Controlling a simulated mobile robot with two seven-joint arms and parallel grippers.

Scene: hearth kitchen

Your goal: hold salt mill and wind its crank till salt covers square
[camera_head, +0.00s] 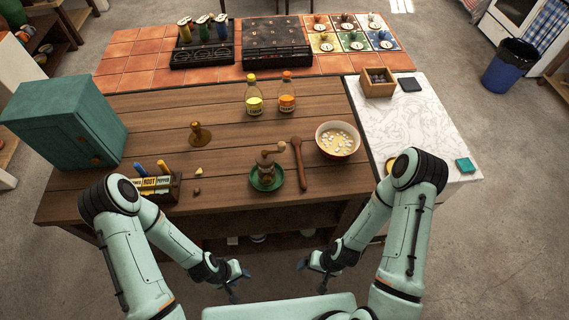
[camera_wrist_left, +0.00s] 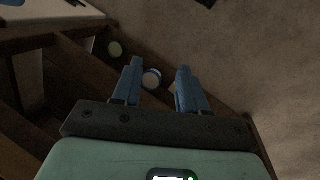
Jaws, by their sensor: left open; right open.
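A small brown mill (camera_head: 265,167), which looks like the salt mill, stands upright on a green saucer (camera_head: 278,182) near the table's front edge. A pale crank knob (camera_head: 281,147) shows at its upper right. I cannot make out a marked square or any salt on the saucer. My left gripper (camera_head: 240,280) is open and empty in front of the table, below the mill in the picture. Its two blue fingers stand apart in the left wrist view (camera_wrist_left: 158,78). My right gripper (camera_head: 304,267) is open and empty, also in front of the table.
A wooden spoon (camera_head: 299,165) lies right of the saucer, beside a bowl (camera_head: 338,141) of soup. A labelled rack (camera_head: 160,186) and a teal cabinet (camera_head: 65,122) stand left. A brass-coloured object (camera_head: 200,134) and two bottles (camera_head: 254,97) stand farther back. The table's middle is mostly clear.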

